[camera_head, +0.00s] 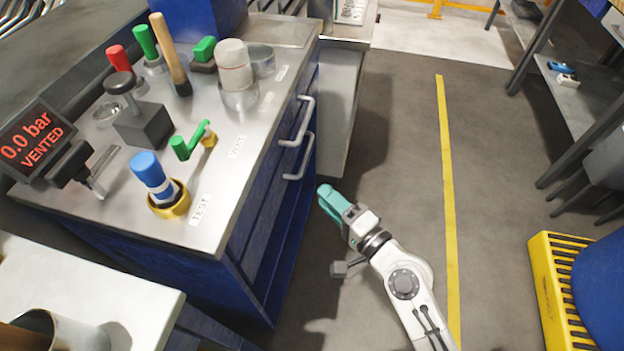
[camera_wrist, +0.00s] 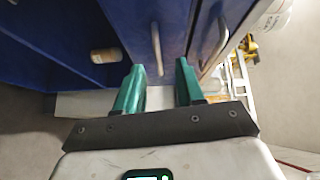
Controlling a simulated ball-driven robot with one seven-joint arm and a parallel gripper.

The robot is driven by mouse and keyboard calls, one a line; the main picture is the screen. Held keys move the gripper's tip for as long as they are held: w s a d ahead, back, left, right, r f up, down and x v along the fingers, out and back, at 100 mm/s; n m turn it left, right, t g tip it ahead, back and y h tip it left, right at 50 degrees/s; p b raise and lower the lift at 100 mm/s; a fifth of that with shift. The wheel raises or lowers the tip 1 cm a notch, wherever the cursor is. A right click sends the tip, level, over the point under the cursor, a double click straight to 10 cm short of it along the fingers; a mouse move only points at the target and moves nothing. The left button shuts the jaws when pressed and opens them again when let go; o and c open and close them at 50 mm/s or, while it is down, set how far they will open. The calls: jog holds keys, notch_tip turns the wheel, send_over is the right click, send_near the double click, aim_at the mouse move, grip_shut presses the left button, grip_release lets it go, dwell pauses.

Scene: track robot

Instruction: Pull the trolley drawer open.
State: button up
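The blue trolley (camera_head: 262,215) with a steel top stands left of centre in the head view. Its right face carries two bar handles: an upper handle (camera_head: 301,122) and a lower handle (camera_head: 302,158). My gripper (camera_head: 328,195) has teal fingers and is just right of and below the lower handle in that view. In the wrist view my gripper (camera_wrist: 158,82) is open, with a gap between its fingertips. One handle (camera_wrist: 157,48) shows ahead, in line with that gap; another handle (camera_wrist: 217,45) is further right. The fingers are not closed on either.
The trolley top holds a blue-capped fitting (camera_head: 150,172), green valve handles and a display (camera_head: 35,140) reading "0.0 bar VENTED". A white table (camera_head: 130,295) is at lower left. A yellow crate (camera_head: 548,280) is at right. The floor around the yellow line (camera_head: 446,150) is clear.

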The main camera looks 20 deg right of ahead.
jog(key=w+f+m+t+h, duration=0.1)
jog(key=w+m, duration=0.3)
jog(key=w, duration=0.8)
jog(key=shift+d+m+t+h, duration=0.35)
jog(key=shift+t+h, duration=0.25)
jog(key=shift+h, duration=0.2)
jog(key=shift+w, duration=0.1)
grip_shut()
